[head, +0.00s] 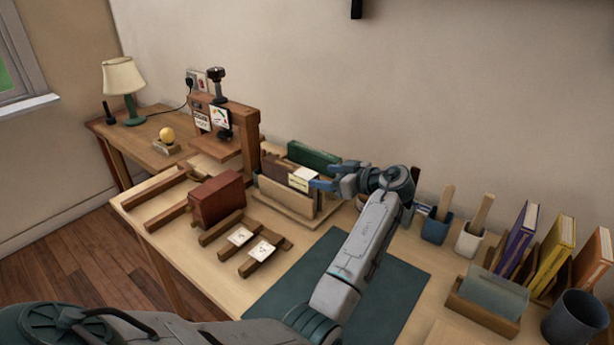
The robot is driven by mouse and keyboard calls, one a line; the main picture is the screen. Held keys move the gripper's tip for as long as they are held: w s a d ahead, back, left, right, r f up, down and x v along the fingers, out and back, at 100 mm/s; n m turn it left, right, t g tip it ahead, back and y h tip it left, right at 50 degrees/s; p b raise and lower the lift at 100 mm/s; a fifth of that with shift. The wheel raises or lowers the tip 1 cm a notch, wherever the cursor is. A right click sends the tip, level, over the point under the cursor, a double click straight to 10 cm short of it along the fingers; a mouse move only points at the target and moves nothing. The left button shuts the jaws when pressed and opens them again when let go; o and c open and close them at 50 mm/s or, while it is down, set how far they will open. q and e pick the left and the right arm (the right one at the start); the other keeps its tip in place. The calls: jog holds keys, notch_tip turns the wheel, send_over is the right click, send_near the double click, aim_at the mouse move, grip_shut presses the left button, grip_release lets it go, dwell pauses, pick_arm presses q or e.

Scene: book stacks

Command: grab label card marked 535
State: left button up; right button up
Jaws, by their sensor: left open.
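Pale label cards show in several places, but their numbers are too small to read, so I cannot tell which is marked 535. One white and yellow card (304,177) stands at the right end of a wooden holder (285,198) with dark and green upright books or files. Two more cards (240,236) (262,250) lie on small wooden stands on the table. My left gripper (322,178), with blue fingertips, is open and points left, close beside the card in the holder. I cannot tell whether it touches it. My right gripper is out of view.
A red-brown book (216,200) stands on wooden rails at the left. A dark green mat (340,275) lies in front. Cups (436,228), a tray (488,298) and upright books (552,246) stand to the right. A wooden press frame (245,140) and lamp (123,80) stand behind left.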

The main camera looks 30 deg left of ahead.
aim_at(307, 174)
pick_arm(q)
jog(key=shift+x, duration=1.05)
jog(key=shift+p+x, duration=0.3)
jog(key=shift+x, duration=2.45)
jog(key=shift+d+r, duration=0.1)
jog(key=shift+c, duration=0.9)
jog(key=shift+s, duration=0.1)
jog(key=c, duration=0.9)
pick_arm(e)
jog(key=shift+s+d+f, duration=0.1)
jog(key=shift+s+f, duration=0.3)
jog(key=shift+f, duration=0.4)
